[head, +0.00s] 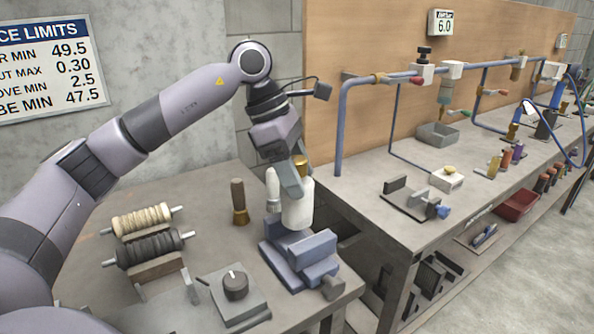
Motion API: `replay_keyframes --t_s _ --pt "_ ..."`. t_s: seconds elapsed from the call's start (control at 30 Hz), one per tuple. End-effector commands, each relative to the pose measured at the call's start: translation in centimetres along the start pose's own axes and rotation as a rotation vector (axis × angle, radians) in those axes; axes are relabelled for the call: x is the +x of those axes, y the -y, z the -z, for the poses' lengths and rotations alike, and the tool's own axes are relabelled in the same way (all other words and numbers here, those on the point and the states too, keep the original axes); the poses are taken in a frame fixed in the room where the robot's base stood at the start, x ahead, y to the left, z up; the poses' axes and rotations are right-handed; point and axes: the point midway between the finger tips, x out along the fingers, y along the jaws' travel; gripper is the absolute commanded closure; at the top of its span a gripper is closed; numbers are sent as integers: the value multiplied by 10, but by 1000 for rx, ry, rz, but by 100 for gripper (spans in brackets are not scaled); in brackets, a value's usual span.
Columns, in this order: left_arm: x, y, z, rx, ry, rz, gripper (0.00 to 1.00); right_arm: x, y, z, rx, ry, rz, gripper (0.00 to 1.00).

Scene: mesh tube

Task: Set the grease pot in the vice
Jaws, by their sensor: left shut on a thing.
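The grease pot appears to be the white, rounded pot with a brass-coloured top (298,207). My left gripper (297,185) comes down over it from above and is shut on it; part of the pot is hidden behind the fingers. The blue-grey vice (285,266) stands near the right front corner of the left bench, directly below the pot. The pot's base is at or just above the vice jaws; I cannot tell whether it touches them. My right gripper is not in view.
A slim white bottle (272,190) stands close left of the pot, and a wood-handled brush (239,202) further left. Two spools (143,219) and a dial box (236,289) are on the same bench. A second bench (375,172) with pipework stands right.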

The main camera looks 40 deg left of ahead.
Motion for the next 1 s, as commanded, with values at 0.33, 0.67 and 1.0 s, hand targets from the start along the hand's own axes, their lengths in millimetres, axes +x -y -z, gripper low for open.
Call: replay_keyframes --t_s 0.33,0.67,1.0 --pt "0 0 0 1 2 -2 100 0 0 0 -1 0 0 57" --pt "3 0 1 1 2 -2 100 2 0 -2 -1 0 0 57" --pt "7 0 3 1 2 -2 100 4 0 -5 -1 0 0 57"
